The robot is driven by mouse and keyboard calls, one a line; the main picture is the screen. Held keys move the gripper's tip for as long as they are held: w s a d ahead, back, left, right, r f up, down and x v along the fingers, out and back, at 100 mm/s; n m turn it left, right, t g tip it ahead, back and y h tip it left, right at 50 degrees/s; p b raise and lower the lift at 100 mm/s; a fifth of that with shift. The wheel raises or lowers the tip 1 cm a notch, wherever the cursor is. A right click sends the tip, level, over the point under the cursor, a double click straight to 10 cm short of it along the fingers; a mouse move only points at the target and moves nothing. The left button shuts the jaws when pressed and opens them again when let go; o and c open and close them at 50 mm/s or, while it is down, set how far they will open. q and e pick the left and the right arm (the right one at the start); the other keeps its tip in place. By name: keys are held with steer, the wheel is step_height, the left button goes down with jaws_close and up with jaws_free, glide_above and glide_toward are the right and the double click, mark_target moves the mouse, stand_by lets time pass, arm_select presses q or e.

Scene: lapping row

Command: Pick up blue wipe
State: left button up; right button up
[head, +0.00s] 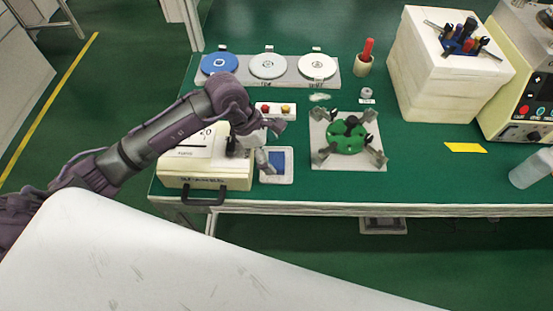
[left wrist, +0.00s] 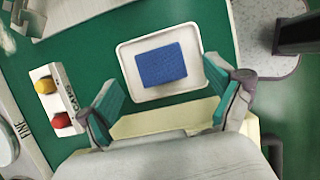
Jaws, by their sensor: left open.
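The blue wipe (head: 278,160) lies flat in a small white tray (head: 289,179) near the front edge of the green table. In the left wrist view the blue wipe (left wrist: 162,64) lies in the upper middle, inside the white tray (left wrist: 131,84). My left gripper (head: 266,146) is above the tray and hides part of it in the head view. In the left wrist view its two fingers (left wrist: 162,97) are wide apart and empty, with the wipe beyond and between them. My right gripper is not in view.
A cream box (head: 205,172) with a black handle stands left of the tray. A plate with a green fixture (head: 348,138) is to the right. Behind are a small block with red and yellow buttons (head: 277,109) and a rack of discs (head: 268,66).

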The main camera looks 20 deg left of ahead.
arm_select(q)
steer(key=shift+x, duration=1.15)
steer(key=shift+d+f, duration=0.15)
steer(key=shift+f, duration=0.05)
steer(key=c, duration=1)
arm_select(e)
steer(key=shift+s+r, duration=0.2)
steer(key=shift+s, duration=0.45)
arm_select(q)
steer(key=shift+r, duration=0.1)
step_height(320, 180, up, 4)
steer(key=shift+w+f+b, duration=0.1)
steer(key=shift+f+b, duration=0.05)
steer(key=shift+b, duration=0.2)
steer(key=s+d+r, duration=0.1)
steer(key=d+r, duration=0.1)
steer(key=d, duration=0.1)
steer(key=s+d+r+b, duration=0.1)
steer(key=d+r, duration=0.1)
steer(key=d, duration=0.2)
steer(key=s+d+r, duration=0.1)
steer(key=d+r, duration=0.2)
steer(key=d, duration=0.1)
steer(key=shift+d+r, duration=0.1)
steer(key=shift+d, duration=0.05)
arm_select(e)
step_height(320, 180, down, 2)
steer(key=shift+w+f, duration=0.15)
